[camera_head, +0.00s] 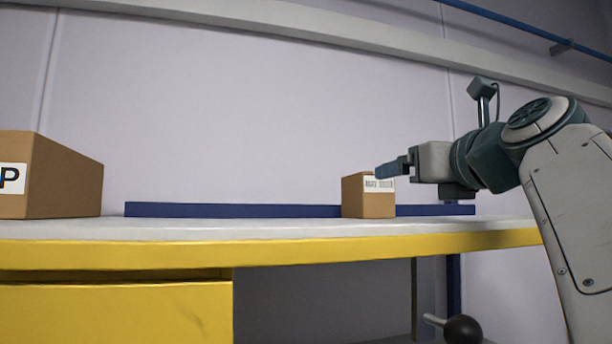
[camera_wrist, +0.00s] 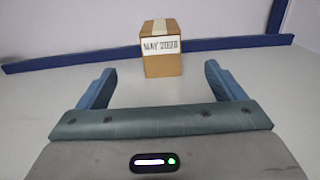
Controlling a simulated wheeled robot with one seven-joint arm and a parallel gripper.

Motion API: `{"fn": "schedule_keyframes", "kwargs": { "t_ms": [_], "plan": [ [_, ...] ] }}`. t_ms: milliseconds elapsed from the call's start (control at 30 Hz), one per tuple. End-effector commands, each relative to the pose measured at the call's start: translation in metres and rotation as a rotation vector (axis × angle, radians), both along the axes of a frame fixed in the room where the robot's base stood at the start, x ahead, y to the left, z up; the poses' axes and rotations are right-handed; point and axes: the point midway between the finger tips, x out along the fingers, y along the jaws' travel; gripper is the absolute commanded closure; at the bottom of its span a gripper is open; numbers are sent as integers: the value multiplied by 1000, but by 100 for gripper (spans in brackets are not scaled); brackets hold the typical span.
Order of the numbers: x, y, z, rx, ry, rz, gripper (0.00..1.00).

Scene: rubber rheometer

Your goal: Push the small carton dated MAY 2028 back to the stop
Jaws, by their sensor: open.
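The small carton (camera_head: 368,197) is a brown box with a white label on its front. It stands upright on the white worktop near the back; the label reads MAY and a year that is hard to make out, also in the wrist view (camera_wrist: 162,60). The blue stop (camera_head: 235,210) is a low bar along the back of the worktop; it also shows in the wrist view (camera_wrist: 75,60), behind the carton. Whether the carton touches it is unclear. My gripper (camera_head: 381,172) is open and empty, with the carton ahead of its fingers (camera_wrist: 160,78) and a gap visible between.
A large brown carton (camera_head: 65,180) with a P on its label stands at the left of the worktop. The worktop (camera_head: 180,229) between the two cartons is clear. A yellow drawer front (camera_head: 115,312) and a black ball knob (camera_head: 463,329) are below.

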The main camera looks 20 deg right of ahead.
Motion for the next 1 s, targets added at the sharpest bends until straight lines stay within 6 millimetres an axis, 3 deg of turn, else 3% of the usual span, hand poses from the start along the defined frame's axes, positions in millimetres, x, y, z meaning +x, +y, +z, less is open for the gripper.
{"fn": "schedule_keyframes", "kwargs": {
  "t_ms": [267, 700, 1000],
  "plan": [
    [20, 0, 1, 0, 2, 2, 11],
    [104, 0, 2, 0, 2, 5, 11],
    [136, 0, 1, 0, 1, 5, 11]
  ]
}}
